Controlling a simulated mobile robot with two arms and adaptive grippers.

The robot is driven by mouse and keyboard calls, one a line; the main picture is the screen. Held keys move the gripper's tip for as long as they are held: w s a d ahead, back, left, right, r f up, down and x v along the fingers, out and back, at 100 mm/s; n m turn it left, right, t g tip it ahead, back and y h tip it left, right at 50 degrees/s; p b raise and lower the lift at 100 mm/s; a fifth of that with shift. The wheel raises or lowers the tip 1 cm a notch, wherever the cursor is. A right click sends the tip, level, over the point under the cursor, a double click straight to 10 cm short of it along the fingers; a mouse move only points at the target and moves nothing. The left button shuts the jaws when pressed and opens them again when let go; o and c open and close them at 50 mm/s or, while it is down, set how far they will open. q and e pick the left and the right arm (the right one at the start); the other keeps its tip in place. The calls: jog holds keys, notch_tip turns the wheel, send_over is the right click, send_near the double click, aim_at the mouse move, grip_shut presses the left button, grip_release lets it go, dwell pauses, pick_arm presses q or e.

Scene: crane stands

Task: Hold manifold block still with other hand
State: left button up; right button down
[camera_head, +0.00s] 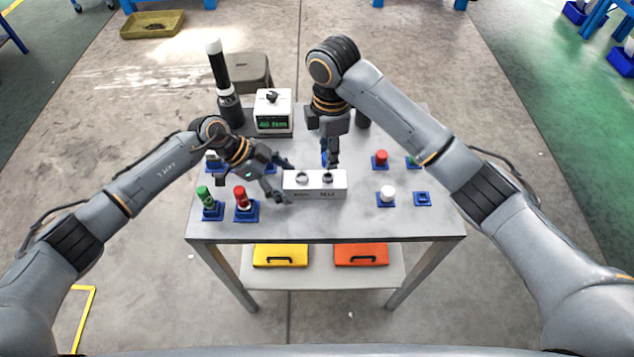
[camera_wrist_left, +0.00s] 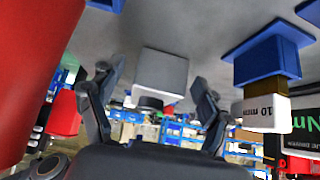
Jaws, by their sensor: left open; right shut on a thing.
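The white manifold block (camera_head: 314,188) sits near the middle of the table, with two dark round spots on top. My left gripper (camera_head: 286,181) is open at the block's left end, one finger towards the back and one towards the front. In the left wrist view, which looks upside down, the block (camera_wrist_left: 160,72) lies between the spread fingers (camera_wrist_left: 155,85) with gaps visible on both sides. My right gripper (camera_head: 330,160) points down over the block's right half. It is shut on a small dark part, mostly hidden, which reaches the right spot on the block.
Red-topped (camera_head: 240,195) and green-topped (camera_head: 204,194) parts stand on blue holders close to my left gripper. A red cap (camera_head: 381,156), a white cap (camera_head: 387,192) and a blue holder (camera_head: 422,199) are at right. A display box (camera_head: 273,108) and a black tool (camera_head: 220,80) stand behind.

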pick_arm(q)
jog(key=v, duration=1.2)
jog(key=shift+a, duration=0.15)
